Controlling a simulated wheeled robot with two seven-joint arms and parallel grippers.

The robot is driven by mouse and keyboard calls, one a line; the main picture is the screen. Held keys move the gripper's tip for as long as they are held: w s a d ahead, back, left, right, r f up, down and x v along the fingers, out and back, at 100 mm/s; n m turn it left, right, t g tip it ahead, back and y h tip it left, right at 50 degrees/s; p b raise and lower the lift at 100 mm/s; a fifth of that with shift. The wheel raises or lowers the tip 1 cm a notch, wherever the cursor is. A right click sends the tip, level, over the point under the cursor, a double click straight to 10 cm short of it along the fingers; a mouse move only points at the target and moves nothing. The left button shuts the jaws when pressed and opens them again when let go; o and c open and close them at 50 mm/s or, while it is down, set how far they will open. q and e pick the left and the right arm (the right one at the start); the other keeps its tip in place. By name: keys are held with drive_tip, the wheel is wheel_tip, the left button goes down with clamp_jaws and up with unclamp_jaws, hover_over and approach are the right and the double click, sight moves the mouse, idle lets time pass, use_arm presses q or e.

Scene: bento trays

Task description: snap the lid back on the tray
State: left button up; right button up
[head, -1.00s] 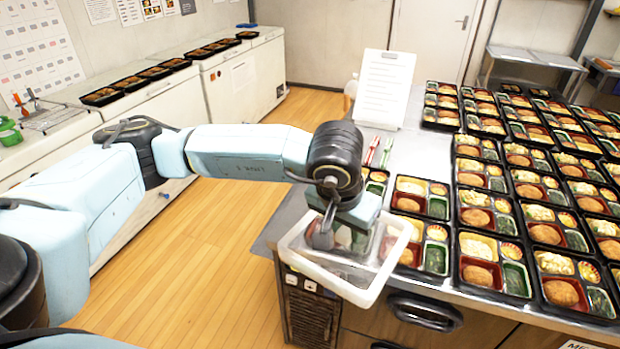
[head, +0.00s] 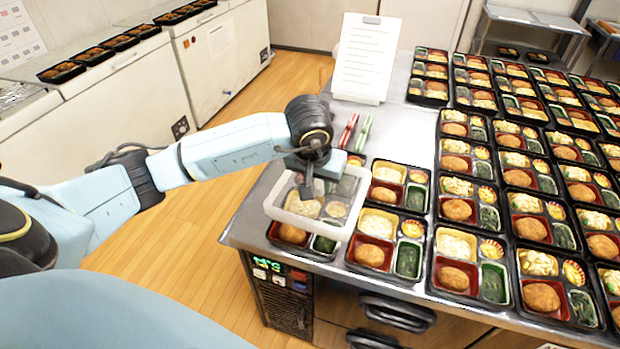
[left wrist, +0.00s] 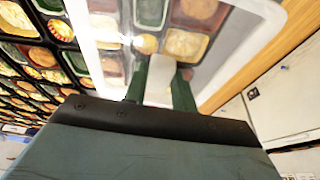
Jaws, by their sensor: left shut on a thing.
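The clear lid with a pale rim (head: 312,228) is held by my left gripper (head: 307,192), which is shut on the middle of its top. The lid is roughly level over a black bento tray (head: 302,251) at the table's front left corner. The tray's front shows below the lid's near edge, with a croquette and greens; more food shows through the lid. The lid appears raised; the exact gap cannot be told. In the left wrist view the fingers (left wrist: 159,88) are on the lid (left wrist: 262,14), with food compartments behind it. My right gripper is not in view.
An uncovered filled tray (head: 388,254) stands close to the right, with many more beyond. Red (head: 348,131) and green (head: 365,132) slim items lie behind the lid, before a white sign (head: 366,57). Open floor (head: 185,235) lies left of the table (head: 237,222).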

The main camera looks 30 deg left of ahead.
use_arm(q)
drive_tip(key=shift+a+f+n, duration=0.3)
drive_tip(key=shift+a+f, duration=0.65)
drive_tip(key=shift+a, duration=0.05)
drive_tip(key=shift+a+f, duration=0.2)
drive_tip(key=shift+f, duration=0.25)
drive_tip(key=shift+f+b, duration=0.3)
drive_tip(key=shift+b, duration=0.05)
drive_tip(key=shift+w+f+b, duration=0.1)
drive_tip(key=shift+f+b, duration=1.7)
drive_tip(key=shift+f, duration=0.65)
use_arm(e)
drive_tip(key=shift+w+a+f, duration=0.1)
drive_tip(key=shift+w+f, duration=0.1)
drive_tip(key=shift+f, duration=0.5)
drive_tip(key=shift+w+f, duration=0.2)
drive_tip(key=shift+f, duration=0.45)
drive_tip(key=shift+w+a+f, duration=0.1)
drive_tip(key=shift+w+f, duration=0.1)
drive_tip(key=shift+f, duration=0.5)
use_arm(q)
drive_tip(key=shift+d, duration=0.1)
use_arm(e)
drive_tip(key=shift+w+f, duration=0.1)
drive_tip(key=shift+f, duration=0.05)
